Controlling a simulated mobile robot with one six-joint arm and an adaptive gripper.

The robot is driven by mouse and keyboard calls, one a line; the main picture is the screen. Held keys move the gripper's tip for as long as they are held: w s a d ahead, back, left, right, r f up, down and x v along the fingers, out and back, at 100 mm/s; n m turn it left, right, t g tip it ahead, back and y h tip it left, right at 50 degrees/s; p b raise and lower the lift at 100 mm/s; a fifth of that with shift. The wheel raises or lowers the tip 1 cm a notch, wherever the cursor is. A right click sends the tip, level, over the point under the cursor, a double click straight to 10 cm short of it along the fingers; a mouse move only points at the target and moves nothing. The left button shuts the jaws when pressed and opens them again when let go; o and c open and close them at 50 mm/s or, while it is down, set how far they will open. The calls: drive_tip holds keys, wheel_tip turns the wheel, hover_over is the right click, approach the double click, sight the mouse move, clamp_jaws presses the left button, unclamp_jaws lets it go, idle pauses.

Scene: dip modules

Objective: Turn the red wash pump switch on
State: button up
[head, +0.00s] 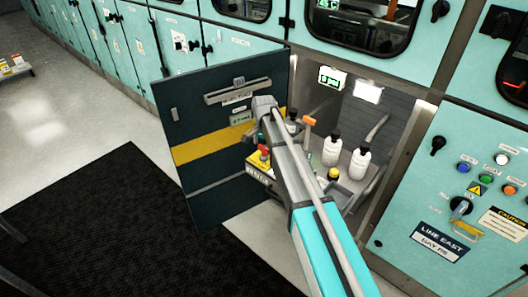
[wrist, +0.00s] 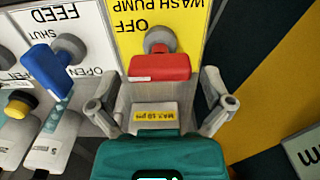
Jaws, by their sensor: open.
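The red wash pump switch (wrist: 160,67) is a red lever on a grey round pivot, mounted on a yellow plate (wrist: 185,38) lettered "WASH PUMP" and "OFF", upside down in the wrist view. My gripper (wrist: 158,82) is open, with one finger on each side of the red lever. Gaps show between the fingers and the lever, and I cannot see any contact. In the head view, my arm hides much of the gripper and the switch area inside the open cabinet.
A blue feed lever (wrist: 47,70) stands close left of the switch, with a yellow-capped part (wrist: 20,103) beyond it. A dark cabinet door (head: 215,115) with a yellow stripe stands open. White bottles (head: 360,162) stand inside the cabinet, right of my arm.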

drive_tip(key=shift+f, duration=0.4)
drive_tip(key=c, duration=1)
